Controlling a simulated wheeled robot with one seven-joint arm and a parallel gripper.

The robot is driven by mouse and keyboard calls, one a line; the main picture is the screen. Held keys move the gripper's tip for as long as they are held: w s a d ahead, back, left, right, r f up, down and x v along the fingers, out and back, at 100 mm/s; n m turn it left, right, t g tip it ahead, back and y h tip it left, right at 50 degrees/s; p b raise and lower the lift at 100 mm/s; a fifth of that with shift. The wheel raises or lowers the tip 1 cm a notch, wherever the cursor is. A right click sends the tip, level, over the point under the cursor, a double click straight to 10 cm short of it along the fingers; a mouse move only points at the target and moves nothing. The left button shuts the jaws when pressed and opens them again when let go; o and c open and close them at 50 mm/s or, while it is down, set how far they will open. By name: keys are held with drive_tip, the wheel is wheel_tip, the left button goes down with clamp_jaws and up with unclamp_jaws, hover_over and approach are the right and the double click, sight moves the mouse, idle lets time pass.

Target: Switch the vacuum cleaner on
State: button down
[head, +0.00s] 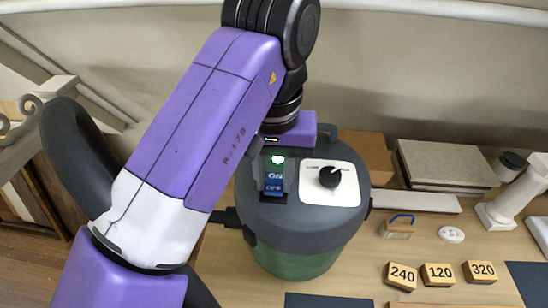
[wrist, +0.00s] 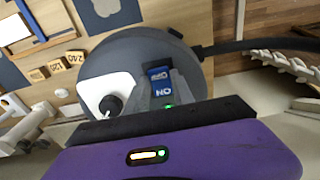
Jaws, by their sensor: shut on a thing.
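The vacuum cleaner (head: 300,225) has a dark grey round lid and a green tub. It stands upright on the wooden top. Its blue rocker switch (head: 274,183), marked ON and OFF, sits on the lid; a green light (head: 277,159) glows beside the ON end. In the wrist view, the switch (wrist: 159,72) lies between the grey fingers of my gripper (wrist: 164,88), which is shut on it. The lid (wrist: 125,55) fills the middle of that view. In the head view, the purple gripper body (head: 308,127) is over the lid's far edge, its fingertips not clearly visible.
A black knob (head: 330,176) on a white plate sits right of the switch. A dark hose (head: 75,150) arches at the left. Number blocks (head: 438,274), a small brush (head: 397,227) and a white column (head: 515,195) stand to the right. A wall is close behind.

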sight(274, 185)
drive_tip(key=shift+w+g+p, duration=0.1)
drive_tip(key=shift+g+p, duration=0.2)
drive_tip(key=shift+p, duration=0.4)
drive_tip(key=c, duration=1.1)
unclamp_jaws()
drive_tip(key=shift+r, duration=0.1)
wheel_tip(274, 185, up, 5)
drive_tip(key=p, duration=0.5)
drive_tip(key=shift+r+p, duration=0.1)
drive_tip(key=shift+p, duration=0.25)
drive_tip(key=shift+r, duration=1.25)
